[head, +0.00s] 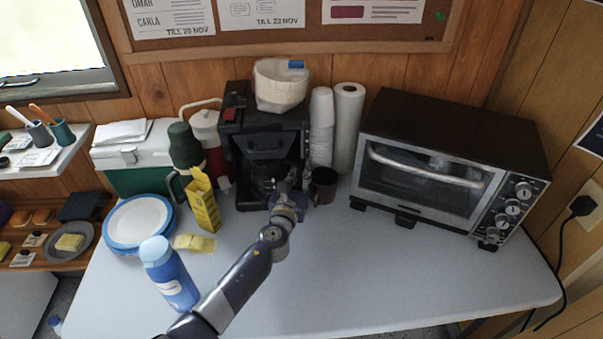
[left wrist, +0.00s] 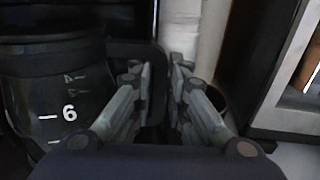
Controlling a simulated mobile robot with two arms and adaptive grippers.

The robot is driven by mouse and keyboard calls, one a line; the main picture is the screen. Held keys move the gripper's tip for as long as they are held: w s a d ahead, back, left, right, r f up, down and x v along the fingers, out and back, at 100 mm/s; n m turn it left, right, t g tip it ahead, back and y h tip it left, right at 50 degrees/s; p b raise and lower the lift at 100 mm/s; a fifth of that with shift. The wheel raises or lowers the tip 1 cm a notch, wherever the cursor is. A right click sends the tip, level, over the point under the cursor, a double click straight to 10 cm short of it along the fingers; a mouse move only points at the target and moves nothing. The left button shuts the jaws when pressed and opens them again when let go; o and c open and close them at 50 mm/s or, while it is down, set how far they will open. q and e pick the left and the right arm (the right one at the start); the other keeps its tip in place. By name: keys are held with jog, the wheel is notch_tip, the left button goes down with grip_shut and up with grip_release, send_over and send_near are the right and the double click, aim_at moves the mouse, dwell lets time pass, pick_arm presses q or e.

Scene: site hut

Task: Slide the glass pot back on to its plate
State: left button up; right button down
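The glass pot (left wrist: 60,105) is dark and see-through with white level marks, filling the left of the left wrist view. In the head view the pot (head: 266,180) sits low in the black coffee machine (head: 265,139), partly hidden by my left gripper (head: 290,200). The plate under the pot is hidden, so I cannot tell how far the pot sits over it. In the left wrist view my gripper's fingers (left wrist: 160,88) are close together, with the pot's black handle (left wrist: 156,62) appearing between them. My right gripper is out of view.
A brown mug (head: 323,186) stands just right of my gripper, with stacked cups (head: 321,125) and a paper roll (head: 347,128) behind. A toaster oven (head: 430,180) stands further right. A yellow carton (head: 203,205) and blue bottle (head: 170,275) are left. The front right table is clear.

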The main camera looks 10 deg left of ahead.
pick_arm(q)
jog(key=shift+o, duration=0.6)
jog(key=shift+f, duration=0.1)
jog(key=shift+s, duration=0.1)
jog(key=shift+s, duration=0.3)
jog(key=s, duration=1.1)
jog(key=shift+s+a, duration=0.15)
jog(key=shift+a, duration=0.25)
